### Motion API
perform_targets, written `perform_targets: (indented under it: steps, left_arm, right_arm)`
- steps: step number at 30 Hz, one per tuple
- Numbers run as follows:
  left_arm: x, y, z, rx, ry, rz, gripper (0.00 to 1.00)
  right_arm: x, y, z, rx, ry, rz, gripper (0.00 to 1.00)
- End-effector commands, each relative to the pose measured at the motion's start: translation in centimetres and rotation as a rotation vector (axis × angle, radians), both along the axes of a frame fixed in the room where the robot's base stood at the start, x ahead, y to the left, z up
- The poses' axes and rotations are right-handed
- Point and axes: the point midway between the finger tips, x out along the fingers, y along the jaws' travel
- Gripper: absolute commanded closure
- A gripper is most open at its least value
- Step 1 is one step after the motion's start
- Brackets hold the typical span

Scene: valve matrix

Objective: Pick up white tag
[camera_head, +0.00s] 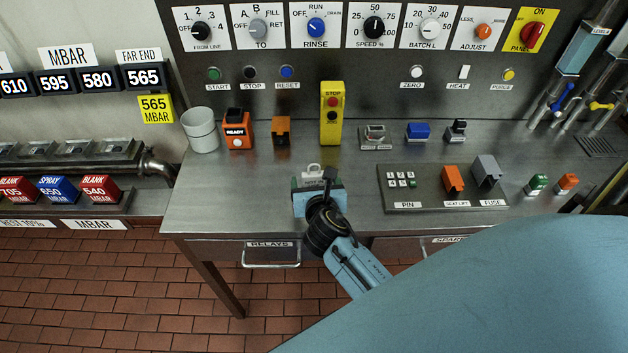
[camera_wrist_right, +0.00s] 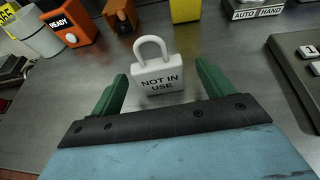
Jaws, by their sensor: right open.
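The white tag (camera_wrist_right: 157,74) is shaped like a padlock with a loop at its top and reads "NOT IN USE". In the head view the tag (camera_head: 313,169) shows on the steel bench top, just beyond my right gripper (camera_head: 317,183), which hides its lower part. In the right wrist view my right gripper (camera_wrist_right: 161,76) is open, with one green finger to the left of the tag and one to the right. Gaps show between the tag and both fingers. My left gripper is not in view.
Behind the tag stand a white cup (camera_head: 200,131), an orange READY box (camera_head: 238,132), a smaller orange block (camera_head: 281,131) and a yellow STOP box (camera_head: 331,115). A PIN keypad panel (camera_head: 430,204) lies to the right. The bench around the tag is clear.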

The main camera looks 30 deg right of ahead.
Motion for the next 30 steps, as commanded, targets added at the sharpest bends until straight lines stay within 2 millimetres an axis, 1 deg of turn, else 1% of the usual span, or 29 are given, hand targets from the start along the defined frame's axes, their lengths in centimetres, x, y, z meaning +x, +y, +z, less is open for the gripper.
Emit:
perform_targets:
  steps: [1, 3, 7, 10, 16, 17, 27, 30]
  left_arm:
    - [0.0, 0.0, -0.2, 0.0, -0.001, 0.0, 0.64]
    - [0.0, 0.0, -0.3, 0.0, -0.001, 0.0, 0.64]
    - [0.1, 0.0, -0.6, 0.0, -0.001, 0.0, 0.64]
    - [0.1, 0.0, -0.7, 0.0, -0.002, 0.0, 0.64]
    - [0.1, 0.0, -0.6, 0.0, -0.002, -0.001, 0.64]
    - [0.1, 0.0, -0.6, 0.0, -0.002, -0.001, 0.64]
    - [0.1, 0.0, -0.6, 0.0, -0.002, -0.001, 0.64]
    - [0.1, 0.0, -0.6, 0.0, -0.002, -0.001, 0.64]
  right_arm:
    - [0.9, -0.3, -0.2, 0.002, -0.002, 0.0, 0.2]
    - [1.9, -0.7, -0.6, 0.003, -0.003, -0.002, 0.2]
    - [3.1, -1.4, -1.2, 0.0, -0.001, 0.0, 0.2]
    - [3.5, -1.5, -1.5, 0.002, 0.0, 0.001, 0.2]
    - [3.5, -1.5, -1.4, 0.001, -0.001, 0.001, 0.2]
    - [3.5, -1.5, -1.4, 0.001, -0.001, 0.001, 0.23]
    - [3.5, -1.5, -1.4, 0.002, -0.001, 0.0, 0.67]
    - [3.5, -1.5, -1.4, 0.002, -0.001, 0.0, 0.68]
